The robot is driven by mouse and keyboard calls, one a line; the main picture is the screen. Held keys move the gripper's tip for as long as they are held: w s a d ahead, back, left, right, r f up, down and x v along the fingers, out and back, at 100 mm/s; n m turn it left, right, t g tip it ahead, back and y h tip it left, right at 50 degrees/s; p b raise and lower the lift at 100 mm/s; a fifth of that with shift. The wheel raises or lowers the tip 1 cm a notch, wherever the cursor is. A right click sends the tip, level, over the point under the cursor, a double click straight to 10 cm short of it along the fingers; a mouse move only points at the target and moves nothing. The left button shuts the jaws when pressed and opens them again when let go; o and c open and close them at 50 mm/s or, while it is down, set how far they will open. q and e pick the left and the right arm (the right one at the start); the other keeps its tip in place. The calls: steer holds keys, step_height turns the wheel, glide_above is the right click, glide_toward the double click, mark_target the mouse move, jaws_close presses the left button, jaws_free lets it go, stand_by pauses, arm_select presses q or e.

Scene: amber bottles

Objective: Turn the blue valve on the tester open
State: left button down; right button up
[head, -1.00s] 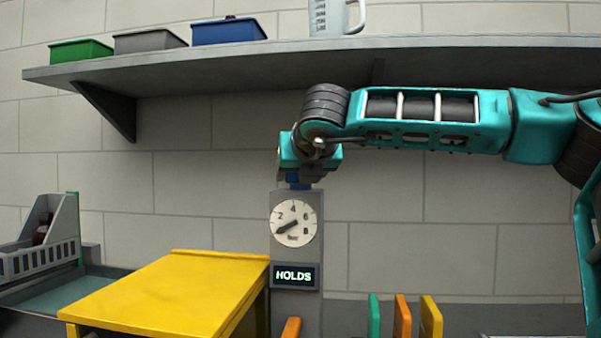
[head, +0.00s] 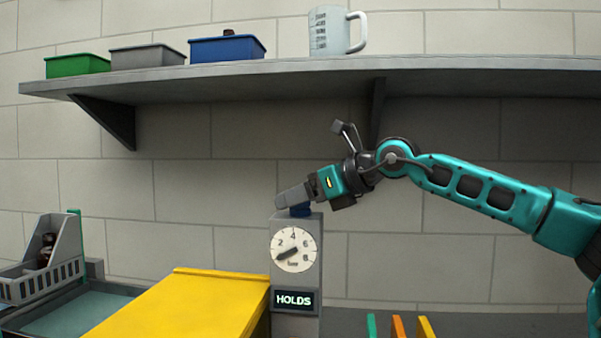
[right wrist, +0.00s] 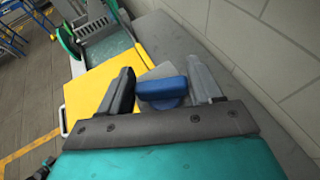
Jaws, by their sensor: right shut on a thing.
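The tester (head: 280,222) is a grey upright box with a round white gauge (head: 294,250) and a lit display (head: 294,299) reading HOLDS. The gauge needle points to the lower left. The blue valve (head: 301,211) sits on top of the tester, partly hidden by my right gripper (head: 290,203). In the right wrist view the valve's blue bar (right wrist: 161,89) lies crosswise between the two fingers. My right gripper is shut on it, reaching in from the right with the fingers tilted down to the left. My left gripper is out of view.
A yellow-topped stand (head: 185,305) is left of the tester. A grey rack (head: 45,265) holds a dark bottle at far left. A shelf (head: 300,72) above carries green, grey and blue bins and a measuring jug (head: 330,32). Coloured upright pieces (head: 398,327) stand at lower right.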

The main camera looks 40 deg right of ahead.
steer(key=shift+d+r+n+g+y+p, duration=0.15)
steer(key=shift+n+g+y+p, duration=0.25)
steer(key=shift+n+y+p, duration=0.55)
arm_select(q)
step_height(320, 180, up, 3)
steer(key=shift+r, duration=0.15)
arm_select(e)
steer(key=shift+n+g+y, duration=0.3)
steer(key=shift+n+y, duration=0.25)
steer(key=shift+y, duration=0.1)
steer(key=o, duration=1)
steer(key=shift+c, duration=0.2)
arm_select(q)
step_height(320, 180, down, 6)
steer(key=b, duration=0.5)
arm_select(e)
steer(key=v, duration=1.2)
steer(key=shift+s+d, duration=0.25)
